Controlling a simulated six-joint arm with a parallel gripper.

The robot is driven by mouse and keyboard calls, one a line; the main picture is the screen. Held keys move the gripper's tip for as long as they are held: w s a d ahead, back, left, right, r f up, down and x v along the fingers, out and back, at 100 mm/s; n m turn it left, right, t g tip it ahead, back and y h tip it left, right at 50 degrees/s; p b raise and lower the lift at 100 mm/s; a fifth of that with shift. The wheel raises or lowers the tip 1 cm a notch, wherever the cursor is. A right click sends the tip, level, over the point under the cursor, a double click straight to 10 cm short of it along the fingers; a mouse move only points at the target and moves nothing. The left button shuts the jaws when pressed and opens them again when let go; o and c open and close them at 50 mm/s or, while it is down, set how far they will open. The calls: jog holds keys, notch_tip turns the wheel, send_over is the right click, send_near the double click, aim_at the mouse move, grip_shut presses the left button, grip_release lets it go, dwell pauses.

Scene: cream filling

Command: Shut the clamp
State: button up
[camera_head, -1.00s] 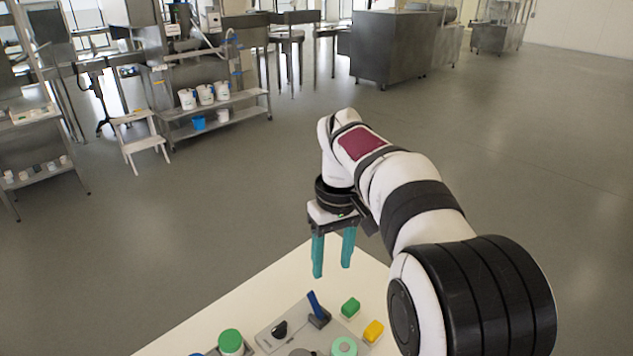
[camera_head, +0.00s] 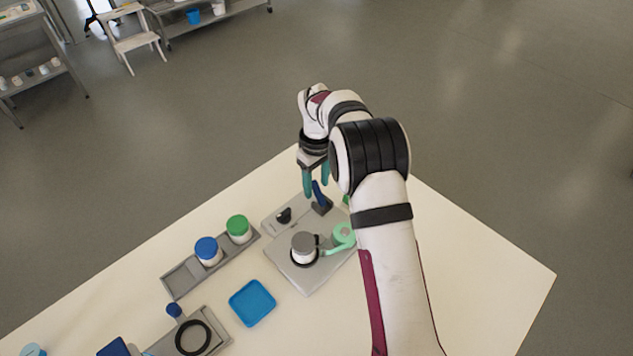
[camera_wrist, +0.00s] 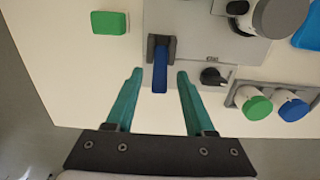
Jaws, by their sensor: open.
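The clamp has a blue lever (camera_head: 318,191) on a dark grey bracket (camera_head: 323,206), at the far edge of a grey plate (camera_head: 300,276). The lever stands up at a tilt from the bracket. In the wrist view the blue lever (camera_wrist: 160,72) points toward my gripper from its bracket (camera_wrist: 152,46). My gripper (camera_head: 316,187) is open, with teal fingers pointing down just above and beside the clamp. In the wrist view the fingers (camera_wrist: 160,76) lie on either side of the lever's end, with gaps on both sides. I cannot tell the height gap.
A black knob (camera_head: 284,215), a grey-lidded jar (camera_head: 303,247) and a mint-green piece (camera_head: 343,236) are on the plate. Jars with green (camera_head: 238,226) and blue (camera_head: 207,249) lids stand in a grey rack. A blue tray (camera_head: 252,303) lies nearer. A green block (camera_wrist: 109,22) sits beside the clamp.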

jog(key=shift+f, duration=0.15)
grip_shut()
jog(key=shift+w+a+f+g+h, duration=0.2)
jog(key=shift+w+a+g+h, duration=0.15)
jog(key=shift+g+h, duration=0.25)
grip_release()
dwell(0.4)
